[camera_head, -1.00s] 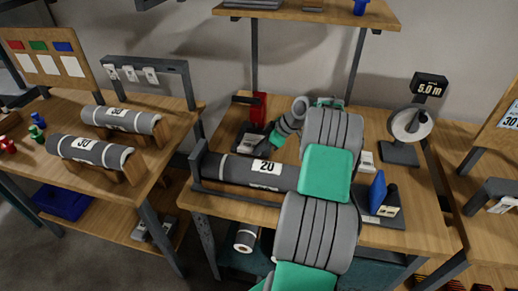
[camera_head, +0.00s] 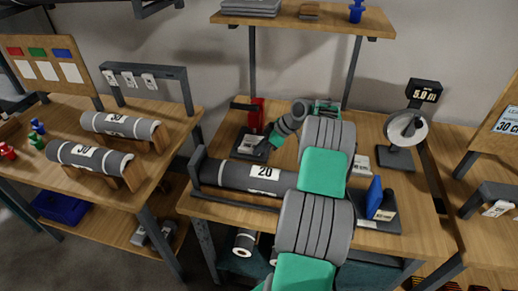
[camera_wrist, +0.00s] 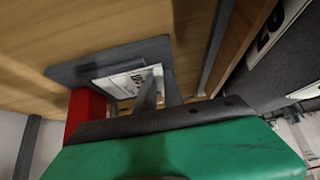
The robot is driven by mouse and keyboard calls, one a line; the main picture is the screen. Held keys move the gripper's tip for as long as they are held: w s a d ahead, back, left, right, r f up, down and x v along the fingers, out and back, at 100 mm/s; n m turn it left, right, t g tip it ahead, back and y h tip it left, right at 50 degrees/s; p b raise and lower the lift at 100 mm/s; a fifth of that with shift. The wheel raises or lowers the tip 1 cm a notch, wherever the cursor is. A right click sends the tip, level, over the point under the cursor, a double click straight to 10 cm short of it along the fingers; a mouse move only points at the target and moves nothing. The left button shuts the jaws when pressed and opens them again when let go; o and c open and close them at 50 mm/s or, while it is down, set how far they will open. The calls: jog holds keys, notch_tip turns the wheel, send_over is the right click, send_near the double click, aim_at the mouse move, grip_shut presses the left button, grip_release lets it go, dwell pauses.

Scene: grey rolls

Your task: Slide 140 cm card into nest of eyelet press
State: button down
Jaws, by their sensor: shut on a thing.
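The eyelet press, with a red body (camera_head: 256,116) and a dark base plate, stands at the back left of the middle bench. In the wrist view its grey plate (camera_wrist: 75,72) and red part (camera_wrist: 85,112) show close by. A white card (camera_wrist: 120,83) with dark print lies over the plate, partly behind the fingers; it also shows in the head view (camera_head: 247,144). My gripper (camera_wrist: 160,92) is shut on the card at the press. I cannot tell whether the card is fully seated in the nest, and its print is too small to read.
A grey roll labelled 20 (camera_head: 252,177) lies in a cradle at the front of the bench, close beside my arm. A blue-and-dark device (camera_head: 378,200) and a reel stand with a display (camera_head: 408,130) stand to the right. A shelf (camera_head: 305,17) hangs above.

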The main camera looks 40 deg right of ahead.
jog(key=c, duration=1.4)
grip_release()
jog(key=shift+r, duration=0.15)
